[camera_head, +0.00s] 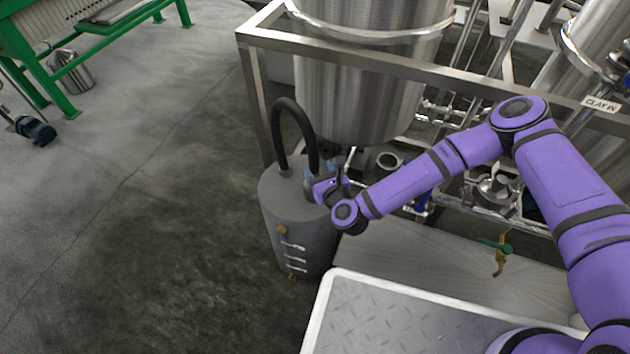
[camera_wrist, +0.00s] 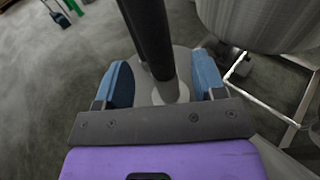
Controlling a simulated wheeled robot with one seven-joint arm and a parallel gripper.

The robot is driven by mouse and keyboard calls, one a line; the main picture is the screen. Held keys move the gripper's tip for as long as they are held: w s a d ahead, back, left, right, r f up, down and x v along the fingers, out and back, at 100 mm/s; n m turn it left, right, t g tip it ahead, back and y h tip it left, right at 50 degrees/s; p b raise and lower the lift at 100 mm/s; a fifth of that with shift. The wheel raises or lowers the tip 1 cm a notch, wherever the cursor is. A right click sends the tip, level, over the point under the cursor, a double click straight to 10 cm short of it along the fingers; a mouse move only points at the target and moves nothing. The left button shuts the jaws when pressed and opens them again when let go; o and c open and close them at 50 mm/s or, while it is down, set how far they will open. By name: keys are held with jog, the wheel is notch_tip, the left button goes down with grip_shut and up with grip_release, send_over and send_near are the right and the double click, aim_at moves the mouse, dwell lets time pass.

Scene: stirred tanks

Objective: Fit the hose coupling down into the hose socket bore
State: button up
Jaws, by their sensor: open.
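A black hose (camera_head: 292,106) arches above the top of a grey drum (camera_head: 283,203); its right leg comes down at my gripper (camera_head: 319,184). In the wrist view my gripper (camera_wrist: 162,82) is open. Its blue fingers stand on both sides of the dark hose (camera_wrist: 148,35), with a visible gap on each side. The hose's lower end reaches a pale grey round fitting (camera_wrist: 170,92) on the drum top, seemingly the socket. The coupling cannot be told clearly from the hose, and how deep it sits in the bore is hidden.
A large steel tank (camera_head: 360,75) in a metal frame (camera_head: 340,55) stands close behind the drum. Pipes and valves lie to the right. A pale tread-plate surface (camera_head: 400,320) is in front. Open concrete floor (camera_head: 150,200) is on the left.

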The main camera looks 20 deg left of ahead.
aim_at(312, 160)
jog(key=shift+x, duration=3)
jog(key=shift+s+f, duration=0.1)
jog(key=shift+a, duration=0.1)
grip_shut()
